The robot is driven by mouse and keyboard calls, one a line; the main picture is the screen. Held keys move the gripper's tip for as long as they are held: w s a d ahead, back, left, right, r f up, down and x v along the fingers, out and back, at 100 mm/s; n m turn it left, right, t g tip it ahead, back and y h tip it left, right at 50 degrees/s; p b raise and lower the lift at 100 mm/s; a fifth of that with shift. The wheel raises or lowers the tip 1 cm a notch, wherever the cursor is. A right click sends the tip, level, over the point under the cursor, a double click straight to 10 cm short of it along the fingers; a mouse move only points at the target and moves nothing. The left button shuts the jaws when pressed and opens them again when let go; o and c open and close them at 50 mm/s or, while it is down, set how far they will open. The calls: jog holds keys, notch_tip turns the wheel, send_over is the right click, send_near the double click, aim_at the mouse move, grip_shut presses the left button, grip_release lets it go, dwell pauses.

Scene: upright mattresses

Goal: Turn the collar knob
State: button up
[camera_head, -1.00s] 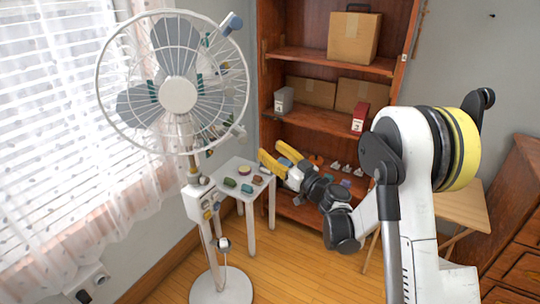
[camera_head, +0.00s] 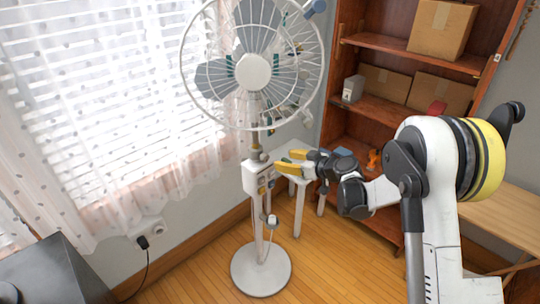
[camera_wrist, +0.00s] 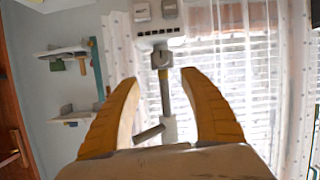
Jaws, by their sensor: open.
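A white pedestal fan stands on a round base (camera_head: 261,270), its pole (camera_head: 259,237) upright. A box with knobs and buttons (camera_head: 256,178) is mounted on the pole, and it shows at the top of the wrist view (camera_wrist: 157,18). Below the box is a grey collar with a rounded knob (camera_head: 271,220); the collar shows between my fingertips in the wrist view (camera_wrist: 161,60). My gripper (camera_head: 284,162) is open and empty, its yellow fingers pointing toward the fan from the right. In the wrist view its fingers (camera_wrist: 160,77) frame the collar and pole, with no clear contact.
A caged fan head (camera_head: 253,70) is above. A small white table (camera_head: 299,182) stands behind my gripper. A wooden shelf (camera_head: 373,105) with boxes is at the back. A dark cabinet (camera_head: 45,275) is at lower left. The wooden floor right of the base is clear.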

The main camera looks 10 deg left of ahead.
aim_at(267, 158)
jog(key=b+x, duration=0.1)
jog(key=x, duration=0.2)
jog(key=b+x, duration=0.1)
jog(key=x, duration=0.3)
jog(key=f+b+x, duration=0.1)
jog(key=x, duration=0.3)
jog(key=shift+s+a+b, duration=0.1)
jog(key=shift+s+b, duration=0.05)
jog(key=shift+b, duration=0.15)
grip_shut()
